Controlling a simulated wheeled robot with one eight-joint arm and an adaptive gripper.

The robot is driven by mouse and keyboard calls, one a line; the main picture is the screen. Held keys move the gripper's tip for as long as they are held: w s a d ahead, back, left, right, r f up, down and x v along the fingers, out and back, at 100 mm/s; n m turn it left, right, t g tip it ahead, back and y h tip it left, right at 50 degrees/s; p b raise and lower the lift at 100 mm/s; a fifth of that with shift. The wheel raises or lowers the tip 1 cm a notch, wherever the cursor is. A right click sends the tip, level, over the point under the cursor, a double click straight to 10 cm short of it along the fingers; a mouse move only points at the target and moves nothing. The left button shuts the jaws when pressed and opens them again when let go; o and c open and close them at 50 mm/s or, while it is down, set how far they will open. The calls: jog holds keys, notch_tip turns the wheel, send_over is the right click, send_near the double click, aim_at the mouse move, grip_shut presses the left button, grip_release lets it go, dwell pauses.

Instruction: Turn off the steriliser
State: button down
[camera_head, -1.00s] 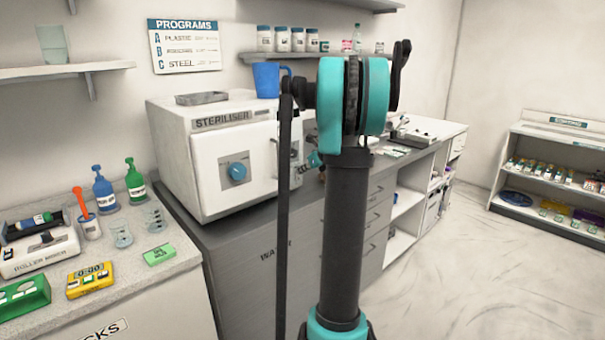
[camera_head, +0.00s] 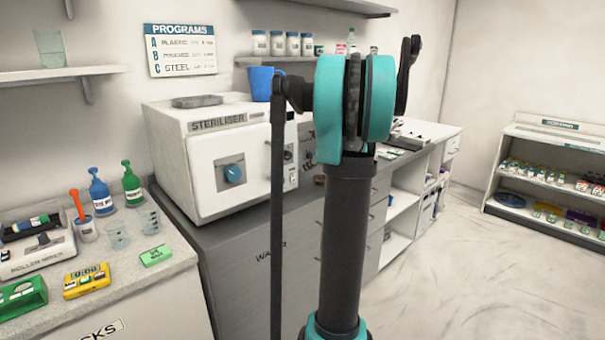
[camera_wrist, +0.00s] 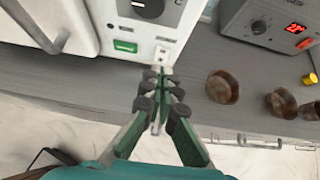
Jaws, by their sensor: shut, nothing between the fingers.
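In the head view my arm hides the gripper and part of the steriliser's right side.
Right of the steriliser in the wrist view are a dark unit with a red display (camera_wrist: 262,22), several brown bowls (camera_wrist: 222,87) and a small yellow item (camera_wrist: 309,78). A blue cup (camera_head: 262,83) stands on the steriliser. Open floor (camera_head: 440,260) lies to the right.

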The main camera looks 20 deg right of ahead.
jog(key=w+r+v, duration=0.1)
jog(key=v, duration=0.5)
jog(key=shift+s+r, duration=0.25)
jog(key=shift+r, duration=0.05)
jog(key=shift+a, duration=0.1)
jog(key=s+a+f+n+g, duration=0.2)
jog(key=s+a+f+n, duration=0.4)
jog(key=a+n, duration=0.15)
jog(key=s+a+f+n+g, duration=0.1)
jog(key=s+a+f+n, duration=0.4)
jog(key=a+f+n, duration=0.3)
jog(key=s+a+f+n+g+h, duration=0.1)
jog(key=s+a+f+n, duration=0.3)
jog(key=s+f+n, duration=0.2)
jog(key=s+a+f+n+g+h, duration=0.1)
jog(key=s+a+f+n+h, duration=0.1)
jog(key=s+f+n, duration=0.5)
jog(key=s+a+n, duration=0.1)
jog(key=s+n, duration=0.2)
jog(key=s, duration=0.4)
jog(key=shift+a+g+h, duration=0.3)
jog(key=shift+a, duration=0.1)
jog(key=shift+n, duration=0.25)
